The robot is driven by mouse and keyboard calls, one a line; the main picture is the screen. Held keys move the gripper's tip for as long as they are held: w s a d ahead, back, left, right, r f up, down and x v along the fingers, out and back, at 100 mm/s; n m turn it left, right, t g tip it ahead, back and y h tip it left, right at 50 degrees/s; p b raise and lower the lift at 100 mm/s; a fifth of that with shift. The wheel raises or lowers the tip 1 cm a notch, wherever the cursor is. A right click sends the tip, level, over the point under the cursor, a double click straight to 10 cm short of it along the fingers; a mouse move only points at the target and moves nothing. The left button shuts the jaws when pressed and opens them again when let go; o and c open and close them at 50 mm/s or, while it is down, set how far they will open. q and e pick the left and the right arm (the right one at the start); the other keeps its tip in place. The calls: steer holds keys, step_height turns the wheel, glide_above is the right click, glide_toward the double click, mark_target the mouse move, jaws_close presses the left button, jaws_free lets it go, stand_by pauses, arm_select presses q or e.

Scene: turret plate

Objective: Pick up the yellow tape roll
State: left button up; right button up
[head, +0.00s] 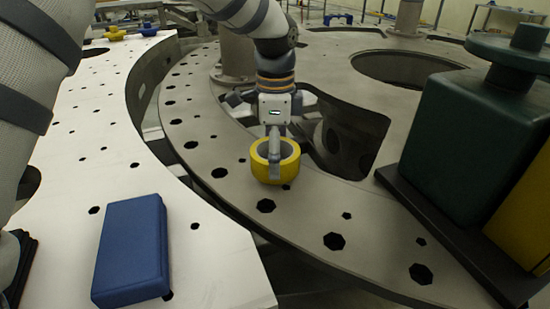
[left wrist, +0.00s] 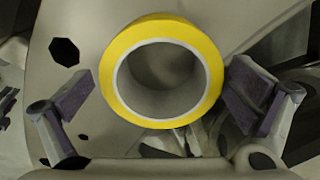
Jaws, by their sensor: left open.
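The yellow tape roll (head: 286,168) lies flat on the grey turret plate (head: 310,205), near the edge of a large cutout. My left gripper (head: 274,157) is directly above it, pointing down. One finger shows in front of the roll's near side; the other is hard to make out. In the left wrist view, the roll (left wrist: 113,80) appears as a yellow ring with a pale inner core. The open left gripper (left wrist: 158,95) has a finger on either side of it, with a gap on the left and the right finger close to the rim. My right gripper is not in view.
A blue box (head: 132,250) lies on the white curved plate (head: 75,155) at left. A dark green canister (head: 470,140) stands on a dark base at right, beside a yellow block (head: 525,215). Holes dot both plates. The grey plate in front of the roll is clear.

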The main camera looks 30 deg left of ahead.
arm_select(q)
steer(key=shift+f, duration=0.3)
steer(key=c, duration=1.3)
steer(key=shift+c, duration=0.2)
